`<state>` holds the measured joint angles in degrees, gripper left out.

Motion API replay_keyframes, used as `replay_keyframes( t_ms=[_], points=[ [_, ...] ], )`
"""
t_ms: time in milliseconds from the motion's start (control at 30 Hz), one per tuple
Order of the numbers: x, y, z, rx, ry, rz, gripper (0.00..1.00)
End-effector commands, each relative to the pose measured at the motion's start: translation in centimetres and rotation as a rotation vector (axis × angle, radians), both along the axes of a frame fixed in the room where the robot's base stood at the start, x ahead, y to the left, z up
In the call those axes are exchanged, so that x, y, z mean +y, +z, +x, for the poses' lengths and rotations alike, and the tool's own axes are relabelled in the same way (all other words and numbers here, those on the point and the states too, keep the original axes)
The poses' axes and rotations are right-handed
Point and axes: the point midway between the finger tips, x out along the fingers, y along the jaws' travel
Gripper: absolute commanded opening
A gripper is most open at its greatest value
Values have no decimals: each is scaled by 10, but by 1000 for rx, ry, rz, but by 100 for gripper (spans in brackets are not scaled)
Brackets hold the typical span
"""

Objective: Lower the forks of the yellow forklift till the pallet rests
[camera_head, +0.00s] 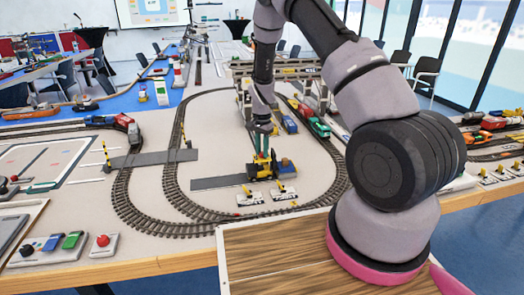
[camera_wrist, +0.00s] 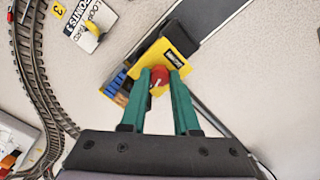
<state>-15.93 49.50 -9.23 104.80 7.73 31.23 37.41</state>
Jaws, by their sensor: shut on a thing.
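The yellow forklift (camera_head: 262,173) stands on the model table inside the oval track. In the wrist view the forklift (camera_wrist: 151,57) shows its yellow body from above, with a black part behind it. My gripper (camera_head: 262,158) reaches down onto it. In the wrist view the green fingers of my gripper (camera_wrist: 160,76) are shut on a red knob (camera_wrist: 158,80) on the forklift. A brown pallet load (camera_head: 286,169) with a blue part sits at the forklift's front; its blue part (camera_wrist: 115,87) is partly hidden in the wrist view. The forks and the pallet's underside are hidden.
Curved track (camera_head: 178,215) rings the forklift. White labelled plates (camera_head: 250,199) lie just in front of it. A grey strip (camera_head: 218,182) lies to its left. A gantry crane (camera_head: 285,72) and a green locomotive (camera_head: 318,127) stand behind. The table between is mostly clear.

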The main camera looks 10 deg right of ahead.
Motion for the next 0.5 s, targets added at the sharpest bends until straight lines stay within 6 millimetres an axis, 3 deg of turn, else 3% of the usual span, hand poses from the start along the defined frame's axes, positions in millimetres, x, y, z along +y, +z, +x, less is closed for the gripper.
replay_keyframes(
  t_ms=[500],
  points=[
    [-1, 0, 0, -2, 430, 0, 0]
  ],
)
